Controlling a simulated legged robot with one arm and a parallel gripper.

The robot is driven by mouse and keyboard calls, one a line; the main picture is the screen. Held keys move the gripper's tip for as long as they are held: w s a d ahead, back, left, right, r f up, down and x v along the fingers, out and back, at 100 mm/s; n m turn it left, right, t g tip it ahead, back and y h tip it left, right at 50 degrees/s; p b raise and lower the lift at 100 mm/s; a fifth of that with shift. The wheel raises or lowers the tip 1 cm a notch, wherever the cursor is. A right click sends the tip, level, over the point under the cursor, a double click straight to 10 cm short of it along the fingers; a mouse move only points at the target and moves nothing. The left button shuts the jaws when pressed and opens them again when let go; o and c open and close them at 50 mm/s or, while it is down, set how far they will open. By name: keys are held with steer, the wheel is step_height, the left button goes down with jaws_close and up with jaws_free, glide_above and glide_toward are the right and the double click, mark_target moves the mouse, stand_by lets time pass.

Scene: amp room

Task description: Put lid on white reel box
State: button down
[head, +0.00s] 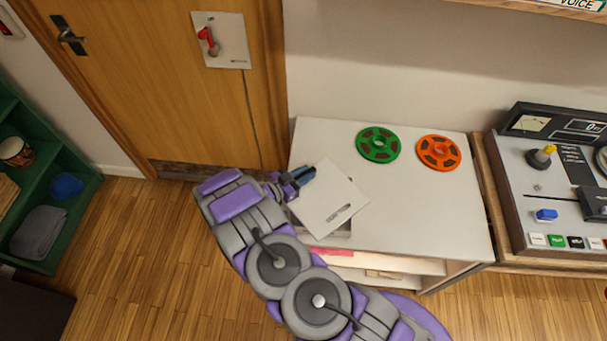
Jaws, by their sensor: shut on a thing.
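My gripper (297,180) is at the left end of the white cabinet top and is shut on a flat white square lid (328,200) at its left corner. The lid is turned at an angle to the cabinet and has a dark label strip near its lower right edge. A greyish edge (343,230) shows just below the lid, possibly the white reel box, mostly hidden under it. I cannot tell whether the lid touches it.
A green reel (364,153) and an orange reel (425,164) lie on the white cabinet top (420,215). A tape console (525,190) stands to the right. A wooden door (180,100) is behind on the left, and a green shelf (85,185) is at the far left.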

steer(key=shift+a+f+b, duration=0.15)
steer(key=shift+f+b, duration=0.25)
steer(key=shift+f, duration=0.05)
steer(key=c, duration=1.2)
jaws_free()
steer(key=shift+a, duration=0.1)
steer(key=shift+o, duration=1.4)
steer(key=shift+r+p, duration=0.5)
steer(key=shift+p, duration=0.05)
steer(key=v, duration=1.1)
steer(key=shift+s+a+p, duration=0.3)
steer(key=shift+s+p, duration=0.05)
steer(key=shift+p, duration=0.05)
steer(key=shift+f, duration=0.1)
